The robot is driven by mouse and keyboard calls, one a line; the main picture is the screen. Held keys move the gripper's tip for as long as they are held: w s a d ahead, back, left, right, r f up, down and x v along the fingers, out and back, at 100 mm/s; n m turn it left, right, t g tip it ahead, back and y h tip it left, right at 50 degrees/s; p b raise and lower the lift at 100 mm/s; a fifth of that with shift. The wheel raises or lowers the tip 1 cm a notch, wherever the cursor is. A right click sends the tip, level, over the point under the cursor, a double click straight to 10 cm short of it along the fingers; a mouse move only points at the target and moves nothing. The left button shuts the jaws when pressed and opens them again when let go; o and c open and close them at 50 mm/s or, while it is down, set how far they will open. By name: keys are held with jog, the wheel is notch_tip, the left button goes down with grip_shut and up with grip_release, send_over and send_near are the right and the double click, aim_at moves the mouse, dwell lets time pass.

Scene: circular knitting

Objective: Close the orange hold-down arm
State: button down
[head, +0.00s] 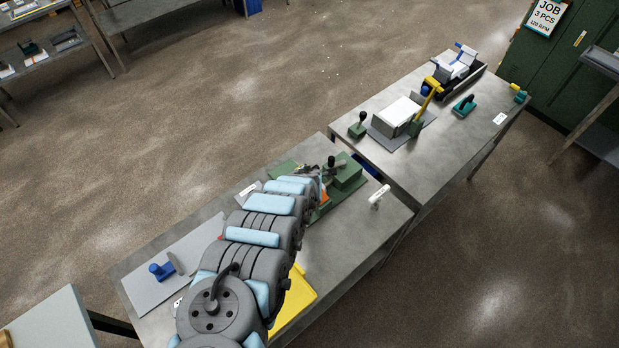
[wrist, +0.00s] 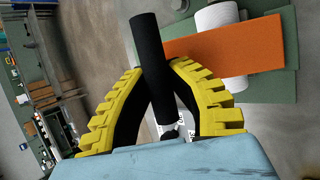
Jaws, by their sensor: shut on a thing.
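The orange hold-down arm (wrist: 225,52) crosses the right half of the wrist view, over a white cylinder (wrist: 218,18) on a green base (wrist: 277,85). A black cylindrical handle (wrist: 148,42) stands at the orange arm's left end. My gripper (wrist: 155,74) has its yellow-backed fingers closed around the handle, which sticks out past the fingertips. In the head view, the green fixture (head: 347,172) is on the near table, and my arm hides much of it.
The near table (head: 385,212) also carries a white object (head: 379,196), a yellow item (head: 297,300) and a grey board (head: 150,287) with a blue tool (head: 161,271). The far table (head: 462,135) holds a tray of white sheets (head: 400,113) and other tools.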

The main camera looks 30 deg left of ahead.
jog(key=shift+w+a+f+b, duration=0.15)
jog(key=shift+a+f+b, duration=0.25)
jog(key=shift+f+b, duration=0.35)
jog(key=shift+w+a+f+b, duration=0.1)
jog(key=shift+a+f+b, duration=0.3)
jog(key=shift+b, duration=0.45)
jog(key=shift+f, duration=0.15)
jog(key=c, duration=0.9)
grip_release()
jog(key=shift+a, duration=0.1)
jog(key=shift+r, duration=0.2)
